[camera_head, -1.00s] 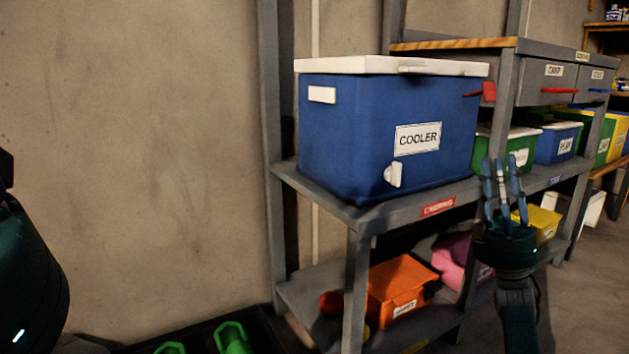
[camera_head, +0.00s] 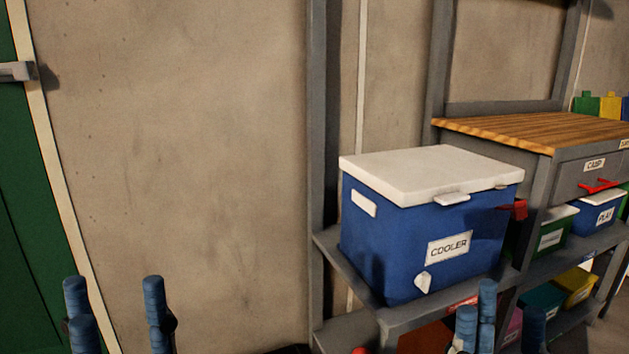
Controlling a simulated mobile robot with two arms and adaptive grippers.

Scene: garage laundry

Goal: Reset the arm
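My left gripper (camera_head: 116,305) is at the bottom left, with blue fingers pointing up and spread apart. It is open, with nothing between its fingers. My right gripper (camera_head: 508,318) is at the bottom right, in front of the lower part of the shelf. Its blue fingers stand apart with no object seen between them. The palms of both grippers are below the picture's edge.
A grey shelf unit (camera_head: 402,318) on the right holds a blue cooler (camera_head: 390,240) with a white lid, and small labelled bins. A wooden top (camera_head: 540,130) covers drawers. A green door (camera_head: 35,215) is at the far left. Bare wall lies between.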

